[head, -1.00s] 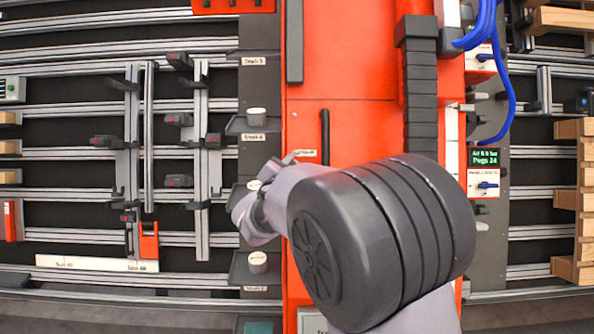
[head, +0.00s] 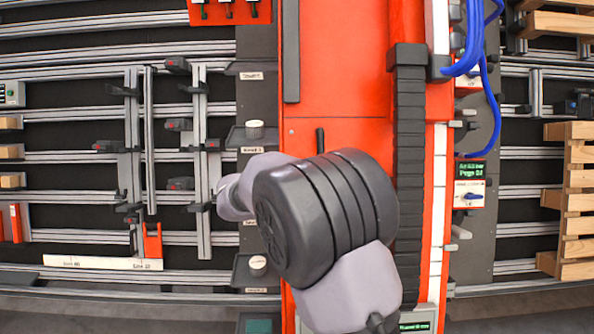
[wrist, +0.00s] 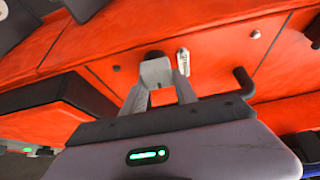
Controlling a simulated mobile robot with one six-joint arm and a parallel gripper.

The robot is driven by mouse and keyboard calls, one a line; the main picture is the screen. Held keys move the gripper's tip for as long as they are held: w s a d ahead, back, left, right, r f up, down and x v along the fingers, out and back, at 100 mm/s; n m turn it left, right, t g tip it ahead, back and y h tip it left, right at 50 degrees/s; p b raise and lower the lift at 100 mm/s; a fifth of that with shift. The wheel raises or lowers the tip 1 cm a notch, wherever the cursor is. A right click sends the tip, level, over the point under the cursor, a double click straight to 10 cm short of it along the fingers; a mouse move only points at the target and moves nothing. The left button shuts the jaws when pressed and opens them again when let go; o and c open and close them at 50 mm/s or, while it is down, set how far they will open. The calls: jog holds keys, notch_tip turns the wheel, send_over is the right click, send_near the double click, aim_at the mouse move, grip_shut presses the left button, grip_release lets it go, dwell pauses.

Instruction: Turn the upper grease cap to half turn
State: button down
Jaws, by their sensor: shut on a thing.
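In the wrist view my gripper (wrist: 160,88) reaches to the orange machine face. Its two fingers are shut on a pale grey piece (wrist: 156,72), which appears to be the grease cap, with a dark round part behind it. Which way the cap points cannot be read clearly. A small white label (wrist: 183,62) sits just right of the cap. In the head view my arm hides the gripper and the cap.
A black bar handle (wrist: 243,82) sticks out right of my gripper; it also shows in the head view (head: 320,140). A dark box (wrist: 62,100) juts out at left. Grey ledges with round cream pieces (head: 255,130) stand left of the orange machine (head: 340,135).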

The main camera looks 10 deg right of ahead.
jog(key=m+g+p, duration=0.1)
jog(key=m+p, duration=0.1)
jog(key=p, duration=0.1)
jog(key=m+y+p, duration=0.1)
jog(key=m+p, duration=0.1)
jog(key=p, duration=0.1)
jog(key=shift+s+r+g+p, duration=0.1)
jog(key=shift+r+g+p, duration=0.05)
jog(key=shift+g+p, duration=0.25)
jog(key=m+y+p, duration=0.1)
jog(key=p, duration=0.1)
jog(key=m+p, duration=0.2)
jog(key=m+g+y+p, duration=0.1)
jog(key=p, duration=0.2)
jog(key=shift+s+a+f+y, duration=0.1)
jog(key=shift+a+f+y, duration=0.15)
jog(key=shift+f+y, duration=0.1)
jog(key=m+y+p, duration=0.1)
jog(key=p, duration=0.1)
jog(key=m+p, duration=0.1)
jog(key=m, duration=0.1)
jog(key=shift+a+f+y+p, duration=0.2)
jog(key=shift+y+p, duration=0.15)
jog(key=shift+a+f+m+y+p, duration=0.15)
jog(key=shift+m+y+p, duration=0.35)
jog(key=shift+m, duration=0.3)
jog(key=shift+a+f+m+y+p, duration=0.1)
jog(key=shift+m+y+p, duration=0.3)
jog(key=shift+m+p, duration=0.3)
